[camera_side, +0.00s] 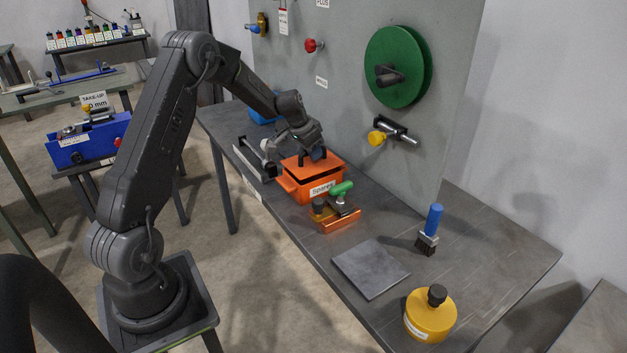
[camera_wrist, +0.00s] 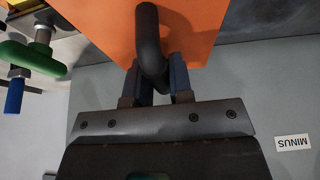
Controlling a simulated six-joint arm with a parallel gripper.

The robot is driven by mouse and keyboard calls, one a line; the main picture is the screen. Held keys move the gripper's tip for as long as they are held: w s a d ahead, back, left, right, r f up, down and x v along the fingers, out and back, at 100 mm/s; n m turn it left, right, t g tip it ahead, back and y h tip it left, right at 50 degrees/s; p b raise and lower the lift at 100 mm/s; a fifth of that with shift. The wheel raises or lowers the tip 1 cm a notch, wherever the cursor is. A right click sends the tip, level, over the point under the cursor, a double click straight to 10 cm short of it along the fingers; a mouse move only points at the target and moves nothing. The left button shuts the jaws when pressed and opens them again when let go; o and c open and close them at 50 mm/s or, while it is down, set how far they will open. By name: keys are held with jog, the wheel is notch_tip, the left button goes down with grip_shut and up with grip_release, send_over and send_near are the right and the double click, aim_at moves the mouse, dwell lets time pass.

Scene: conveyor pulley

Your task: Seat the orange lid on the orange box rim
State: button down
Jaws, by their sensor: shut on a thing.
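The orange lid (camera_side: 326,163) is over the orange box (camera_side: 298,193), which carries a "Spares" label and stands on the grey bench. A dark band shows between lid and box front, so I cannot tell whether the lid touches the rim. In the wrist view the lid (camera_wrist: 100,22) is a flat orange surface with a black loop handle (camera_wrist: 148,35). My gripper (camera_side: 312,156) is above the box; in the wrist view its fingers (camera_wrist: 160,78) are shut on the handle. The box rim is hidden in the wrist view.
An orange fixture with a green knob (camera_side: 342,188) stands close in front of the box. A grey plate (camera_side: 370,268), a blue-handled brush (camera_side: 432,228) and a yellow container (camera_side: 430,315) are farther right. The upright grey panel (camera_side: 345,60) with a green pulley (camera_side: 398,67) rises behind.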

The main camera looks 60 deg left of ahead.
jog(key=shift+f, duration=1.15)
dwell(1.3)
jog(key=c, duration=0.9)
grip_release()
jog(key=shift+c, duration=0.2)
jog(key=shift+r, duration=0.1)
jog(key=v, duration=1.3)
jog(key=shift+s+r, duration=0.2)
jog(key=shift+r, duration=0.05)
jog(key=s+d+r, duration=0.4)
jog(key=d+r, duration=0.2)
jog(key=d, duration=0.6)
jog(key=s+d+r+t, duration=0.1)
jog(key=s+d, duration=1.6)
jog(key=s, duration=0.3)
jog(key=shift+s+d+r, duration=0.15)
jog(key=shift+d+r, duration=0.05)
jog(key=shift+r, duration=0.15)
